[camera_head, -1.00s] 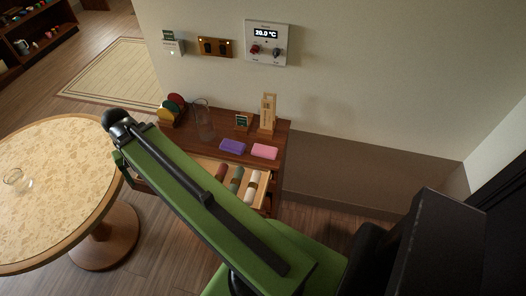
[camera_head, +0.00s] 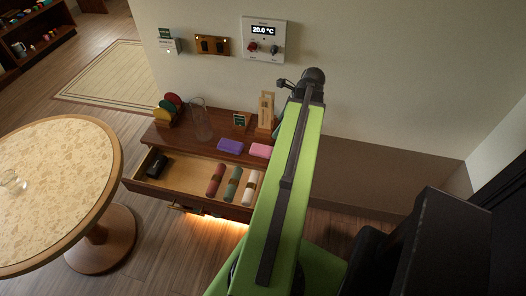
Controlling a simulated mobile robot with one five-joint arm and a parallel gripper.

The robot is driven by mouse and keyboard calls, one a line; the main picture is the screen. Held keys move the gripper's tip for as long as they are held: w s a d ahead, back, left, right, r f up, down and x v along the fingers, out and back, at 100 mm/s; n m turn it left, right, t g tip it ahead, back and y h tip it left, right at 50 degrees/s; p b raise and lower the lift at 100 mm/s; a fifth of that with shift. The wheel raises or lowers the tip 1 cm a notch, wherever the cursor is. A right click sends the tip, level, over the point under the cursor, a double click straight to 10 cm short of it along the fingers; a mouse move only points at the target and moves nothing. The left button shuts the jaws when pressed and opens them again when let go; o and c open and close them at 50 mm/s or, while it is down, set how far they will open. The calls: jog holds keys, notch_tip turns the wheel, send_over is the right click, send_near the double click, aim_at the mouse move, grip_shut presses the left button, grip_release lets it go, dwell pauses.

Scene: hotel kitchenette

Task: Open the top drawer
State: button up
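The top drawer (camera_head: 185,172) of the dark wooden cabinet (camera_head: 178,134) is pulled out, and its pale inside shows. Three rolled cloths lie in it: red (camera_head: 215,180), green (camera_head: 232,184) and white (camera_head: 251,187). A black object (camera_head: 154,166) lies at its left end. A brass-coloured handle (camera_head: 175,208) shows at the front. My green arm crosses the cabinet's right side and hides the drawer's right end. My gripper (camera_head: 284,84) is at the arm's far end, near the wall and away from the drawer. It is too small to tell whether it is open.
On the cabinet top are coloured discs (camera_head: 168,108), a glass (camera_head: 202,122), a small sign (camera_head: 240,121), a wooden stand (camera_head: 266,112), and purple (camera_head: 229,146) and pink (camera_head: 260,151) blocks. A round table (camera_head: 58,150) stands close at left. Wall panels (camera_head: 263,40) hang behind.

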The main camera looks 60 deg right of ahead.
jog(key=b, duration=1.1)
send_over(263, 149)
jog(key=s, duration=0.2)
jog(key=f, duration=1.1)
jog(key=shift+s+d+f, duration=0.1)
jog(key=shift+d+f, duration=0.05)
jog(key=shift+d, duration=0.25)
jog(key=shift+f, duration=0.1)
jog(key=b+x, duration=0.4)
jog(key=x, duration=0.1)
jog(key=shift+f+b, duration=0.1)
jog(key=shift+b, duration=0.3)
